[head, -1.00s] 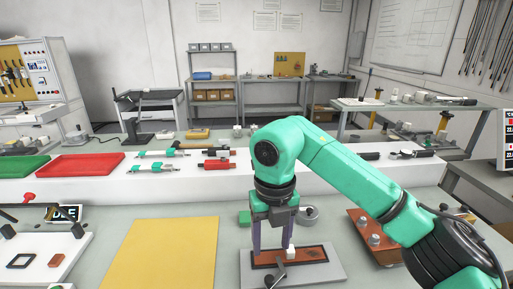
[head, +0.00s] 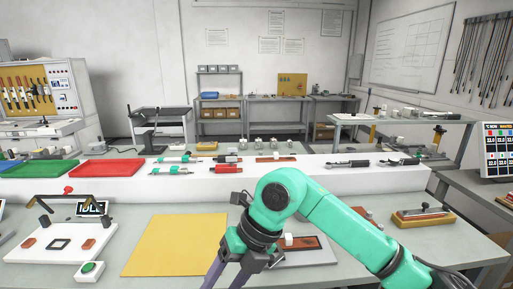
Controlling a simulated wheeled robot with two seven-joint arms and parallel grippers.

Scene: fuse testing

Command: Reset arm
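My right arm, green with black joints, comes in from the lower right. A grey plate with a brown board (head: 313,242) lies just right of the gripper, partly behind my arm. A small white block (head: 289,240) sits on the board, clear of the fingers. My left gripper is not in view.
A white fixture board (head: 35,243) with a green button (head: 90,268) is at left. A raised white shelf behind holds red (head: 107,167) and green (head: 40,168) trays and several tools.

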